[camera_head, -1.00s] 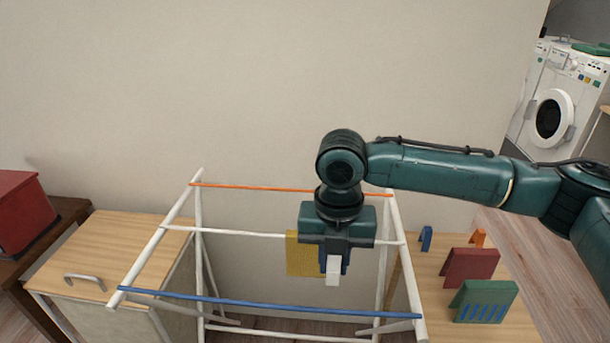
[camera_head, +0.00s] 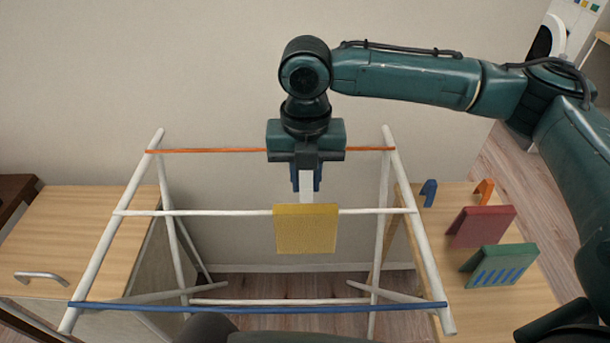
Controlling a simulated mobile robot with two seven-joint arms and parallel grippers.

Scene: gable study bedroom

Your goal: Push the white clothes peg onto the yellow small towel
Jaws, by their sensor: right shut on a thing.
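The yellow small towel (camera_head: 306,230) hangs over the middle white rail of the drying rack (camera_head: 240,213). My right gripper (camera_head: 306,183) points down just above and behind the towel. It is shut on the white clothes peg (camera_head: 306,190), which shows as a pale strip between the blue fingers. The lower end of the peg is close to the towel's top edge; I cannot tell whether they touch. My left gripper is not in view.
The rack has an orange rail (camera_head: 215,150) at the back and a blue rail (camera_head: 260,307) in front. A wooden cabinet (camera_head: 60,235) stands left.

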